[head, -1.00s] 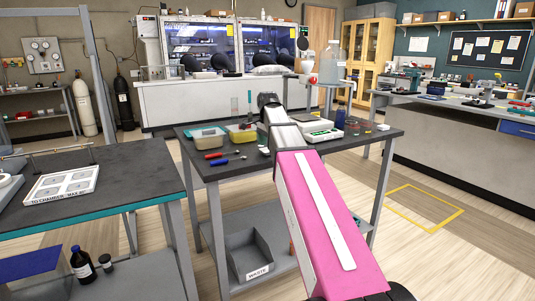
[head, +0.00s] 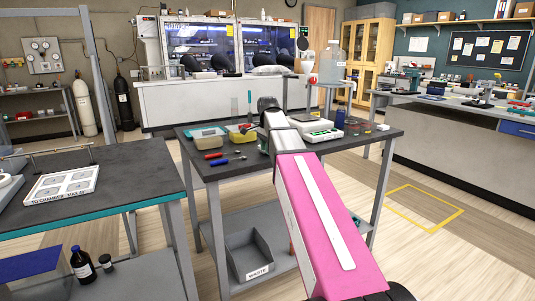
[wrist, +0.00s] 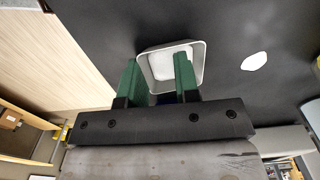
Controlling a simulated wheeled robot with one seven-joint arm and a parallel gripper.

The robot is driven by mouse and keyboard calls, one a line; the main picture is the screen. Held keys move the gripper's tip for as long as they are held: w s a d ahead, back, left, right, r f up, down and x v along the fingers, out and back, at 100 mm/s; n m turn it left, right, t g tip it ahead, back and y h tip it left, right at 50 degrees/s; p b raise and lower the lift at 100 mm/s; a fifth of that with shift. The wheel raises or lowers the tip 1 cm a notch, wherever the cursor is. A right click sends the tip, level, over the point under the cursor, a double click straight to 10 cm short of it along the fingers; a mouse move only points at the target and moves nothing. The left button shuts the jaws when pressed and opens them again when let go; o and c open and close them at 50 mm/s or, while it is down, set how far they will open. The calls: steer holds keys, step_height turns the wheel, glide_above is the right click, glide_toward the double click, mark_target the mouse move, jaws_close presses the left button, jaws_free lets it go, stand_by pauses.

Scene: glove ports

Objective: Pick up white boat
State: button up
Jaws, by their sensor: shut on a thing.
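The white boat (wrist: 165,62), a shallow square dish with a pale rim, shows in the wrist view between the green fingers of my gripper (wrist: 156,62). My gripper is shut on it, and the fingers cover parts of its near side. The dark tabletop lies behind the boat; I cannot tell how far above the top it is. In the head view my pink and white arm reaches over the dark table (head: 235,172), and its far end hides the gripper and the boat.
A small white flat piece (wrist: 254,61) lies on the dark surface to the right of the boat. On the table are a white balance (head: 316,129), a yellow box (head: 240,134), a pale tray (head: 206,140) and a red-handled tool (head: 213,156). A grey waste bin (head: 250,254) sits on the lower shelf.

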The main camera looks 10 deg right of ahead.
steer(key=shift+w+a, duration=0.1)
steer(key=shift+w, duration=0.05)
jaws_close()
